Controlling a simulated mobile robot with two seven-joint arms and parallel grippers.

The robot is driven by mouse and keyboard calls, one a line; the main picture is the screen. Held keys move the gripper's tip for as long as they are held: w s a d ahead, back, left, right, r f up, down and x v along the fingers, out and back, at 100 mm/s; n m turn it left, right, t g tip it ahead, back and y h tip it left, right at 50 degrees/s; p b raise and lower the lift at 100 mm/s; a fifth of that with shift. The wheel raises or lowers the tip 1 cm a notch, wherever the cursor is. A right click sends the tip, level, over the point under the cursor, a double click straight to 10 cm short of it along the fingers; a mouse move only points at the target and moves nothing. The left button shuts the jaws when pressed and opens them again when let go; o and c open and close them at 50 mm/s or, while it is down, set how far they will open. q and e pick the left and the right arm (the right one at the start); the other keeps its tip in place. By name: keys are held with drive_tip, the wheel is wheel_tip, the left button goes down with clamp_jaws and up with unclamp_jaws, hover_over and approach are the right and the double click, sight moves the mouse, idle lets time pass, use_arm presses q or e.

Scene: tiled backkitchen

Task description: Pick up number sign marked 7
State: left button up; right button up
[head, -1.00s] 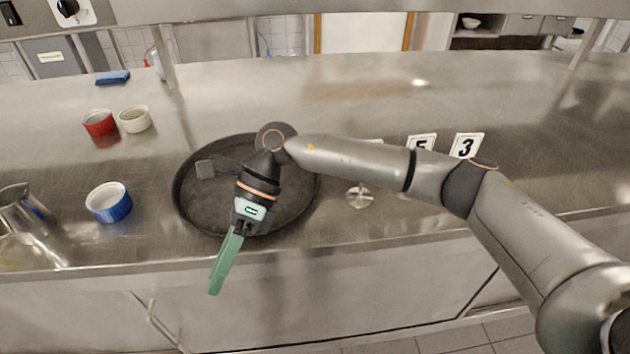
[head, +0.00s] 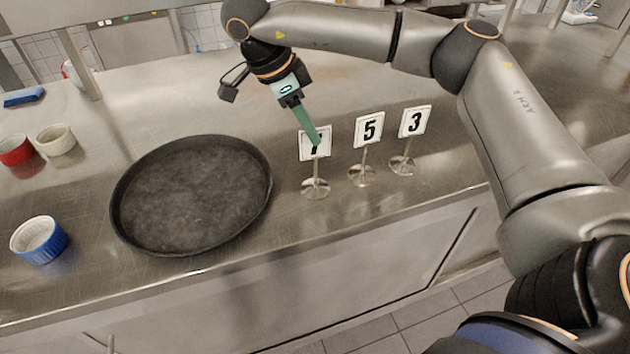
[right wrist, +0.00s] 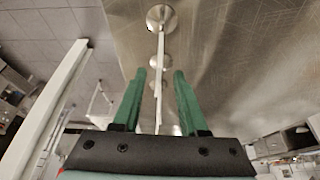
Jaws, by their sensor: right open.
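The number sign marked 7 (head: 306,150) stands upright on a round metal base on the steel counter, right of the black pan. My right gripper (head: 317,141) is open, its green fingers reaching down from above at the plate and partly covering the 7. In the right wrist view, the two fingers (right wrist: 159,73) are apart, with a thin plate seen edge-on between them (right wrist: 160,55); I cannot tell whether they touch it. My left gripper is not in view.
Signs marked 5 (head: 369,131) and 3 (head: 413,121) stand close by to the right. The round black pan (head: 190,195) lies to the left. A blue ramekin (head: 40,240), a white one (head: 57,139) and a red one (head: 15,150) are further left. The counter behind the pan is clear.

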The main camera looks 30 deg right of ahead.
sight(321, 156)
drive_tip(key=p+x, duration=0.1)
drive_tip(key=x, duration=0.5)
drive_tip(key=shift+s+d+f, duration=0.1)
drive_tip(key=shift+f, duration=0.1)
clamp_jaws()
drive_tip(key=shift+r, duration=0.1)
idle(1.2)
